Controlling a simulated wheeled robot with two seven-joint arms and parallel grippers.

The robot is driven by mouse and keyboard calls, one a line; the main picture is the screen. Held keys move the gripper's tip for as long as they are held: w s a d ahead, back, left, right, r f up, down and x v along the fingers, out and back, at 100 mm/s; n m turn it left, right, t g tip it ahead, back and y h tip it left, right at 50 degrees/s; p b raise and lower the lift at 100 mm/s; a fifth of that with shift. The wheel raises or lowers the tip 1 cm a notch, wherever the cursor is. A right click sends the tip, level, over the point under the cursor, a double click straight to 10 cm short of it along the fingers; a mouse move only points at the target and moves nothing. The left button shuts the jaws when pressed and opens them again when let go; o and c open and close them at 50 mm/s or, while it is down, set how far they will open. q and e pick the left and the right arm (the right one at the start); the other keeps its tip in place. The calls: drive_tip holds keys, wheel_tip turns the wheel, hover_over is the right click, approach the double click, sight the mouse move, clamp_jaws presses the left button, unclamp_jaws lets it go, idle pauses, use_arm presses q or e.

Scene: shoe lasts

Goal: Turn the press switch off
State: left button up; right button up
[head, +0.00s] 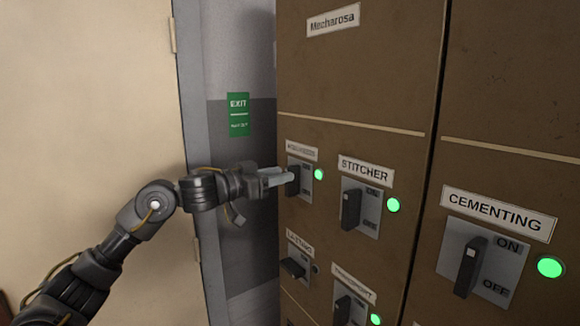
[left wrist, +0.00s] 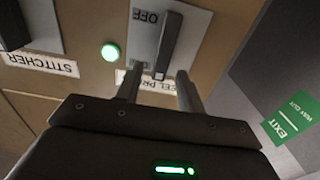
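The upper-left switch has a black lever, which shows in the head view (head: 293,186) and in the left wrist view (left wrist: 170,42). Its label (left wrist: 160,87) is partly hidden by my gripper; the readable letters look like "EEL PR". The green lamp (head: 319,174) beside it is lit. OFF shows on its grey plate (left wrist: 147,30). My left gripper (head: 288,180) is at this switch. In the left wrist view its fingers (left wrist: 159,80) are apart, one on each side of the lever's near end. I cannot tell whether they touch it. My right gripper is not in view.
Close by are the STITCHER switch (head: 352,207) and CEMENTING switch (head: 470,265), both with green lamps lit. Below are the LASTING switch (head: 293,267), its lamp dark, and another lit switch (head: 342,309). A grey wall with an EXIT sign (head: 238,114) stands left of the cabinet.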

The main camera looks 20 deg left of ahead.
sight(289, 196)
use_arm(q)
drive_tip(key=shift+p+x, duration=0.55)
drive_tip(key=shift+x, duration=1.4)
drive_tip(key=shift+c, duration=0.5)
clamp_jaws()
